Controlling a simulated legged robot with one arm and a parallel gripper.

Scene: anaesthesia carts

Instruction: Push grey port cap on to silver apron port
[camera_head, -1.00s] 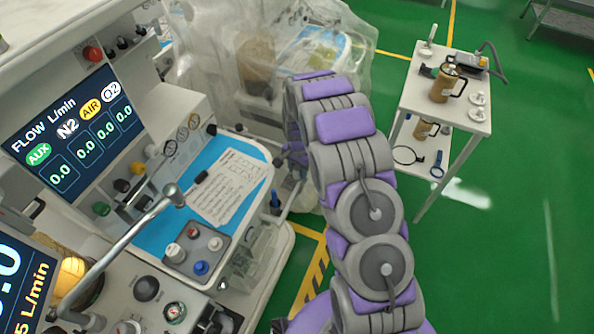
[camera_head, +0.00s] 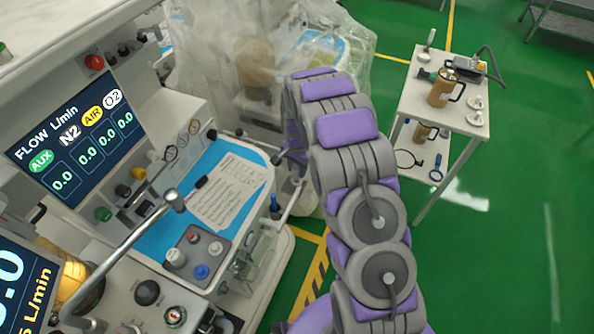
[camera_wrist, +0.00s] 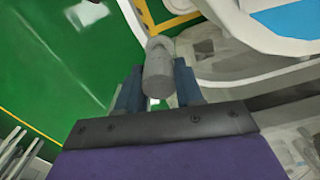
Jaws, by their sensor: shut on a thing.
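In the wrist view, my gripper (camera_wrist: 158,88) is shut, with its two dark blue fingers on either side of the grey port cap (camera_wrist: 158,66). The cap is a short grey cylinder that sticks out past the fingertips, with a paler rounded far end. The pale edge of the anaesthesia machine lies close to the right of the cap. I cannot make out the silver apron port, and I cannot tell whether the cap touches it. In the head view, my arm rises at the centre, and the gripper and cap are hidden.
The anaesthesia machine has a blue work surface (camera_head: 153,240) with a paper sheet (camera_head: 228,196) and a metal arm (camera_head: 135,237). Clear plastic sheeting (camera_head: 215,62) covers a machine behind. A white trolley (camera_head: 415,100) holds jugs at the right. Green floor lies open between.

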